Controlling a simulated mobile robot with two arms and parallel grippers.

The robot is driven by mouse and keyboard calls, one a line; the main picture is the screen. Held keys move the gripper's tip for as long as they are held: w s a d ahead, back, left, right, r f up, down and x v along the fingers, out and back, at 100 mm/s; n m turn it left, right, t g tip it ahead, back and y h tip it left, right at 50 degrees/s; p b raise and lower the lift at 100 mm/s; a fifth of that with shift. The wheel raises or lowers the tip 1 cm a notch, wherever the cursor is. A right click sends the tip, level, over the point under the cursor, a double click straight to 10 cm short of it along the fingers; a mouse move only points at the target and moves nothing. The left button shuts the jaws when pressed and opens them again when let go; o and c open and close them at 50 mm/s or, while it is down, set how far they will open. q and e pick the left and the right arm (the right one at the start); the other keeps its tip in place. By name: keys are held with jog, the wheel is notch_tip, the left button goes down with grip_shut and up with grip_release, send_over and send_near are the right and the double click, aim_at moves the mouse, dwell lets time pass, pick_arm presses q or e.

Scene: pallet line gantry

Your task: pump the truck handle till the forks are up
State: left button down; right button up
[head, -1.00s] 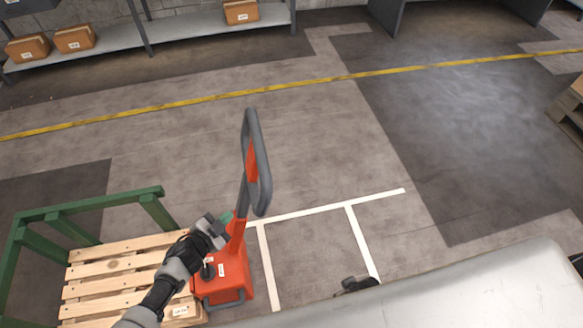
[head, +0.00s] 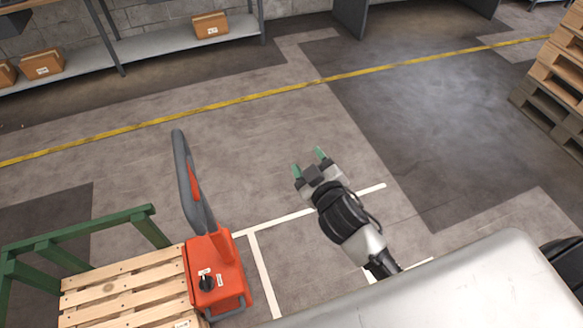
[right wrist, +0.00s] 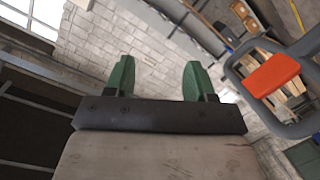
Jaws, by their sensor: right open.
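The pallet truck has an orange-red body (head: 228,262) with a dark knob on top, at lower left in the head view. Its grey loop handle (head: 182,165) with a red inner part rises from the body and leans up-left. The handle also shows at the right of the right wrist view (right wrist: 272,76). My right gripper (head: 309,160) is open and empty, to the right of the handle and apart from it. Its green fingers (right wrist: 158,80) have nothing between them. My left gripper is out of view. The forks are hidden; a wooden pallet (head: 110,288) stands beside the truck body.
A green frame (head: 85,229) stands at the pallet's far side. White lines mark the floor right of the truck. A shelf (head: 150,52) with boxes is at the back, and stacked pallets (head: 545,110) stand at the right. The floor between is clear.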

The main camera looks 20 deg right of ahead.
jog(key=w+a+r+n+t+y, duration=0.3)
jog(key=a+r+n+y, duration=0.35)
jog(key=r, duration=0.25)
jog(key=s+a+r+n+g+y, duration=0.25)
jog(key=a+n+g+y, duration=0.8)
jog(key=n, duration=0.95)
jog(key=w+d+f+n+g+h, duration=0.2)
jog(key=d+f+g+h, duration=0.2)
jog(key=d+h, duration=0.35)
jog(key=w+d+f+n+g+h, duration=0.25)
jog(key=d+g+h, duration=0.25)
jog(key=d+h, duration=0.3)
notch_tip(320, 180, down, 11)
jog(key=a+m+p, duration=0.1)
jog(key=p, duration=0.2)
jog(key=shift+s+a+y+p, duration=0.25)
jog(key=shift+s+y+p, duration=0.1)
jog(key=shift+s+p, duration=0.1)
jog(key=shift+f+t, duration=0.1)
jog(key=shift+t, duration=0.15)
grip_shut()
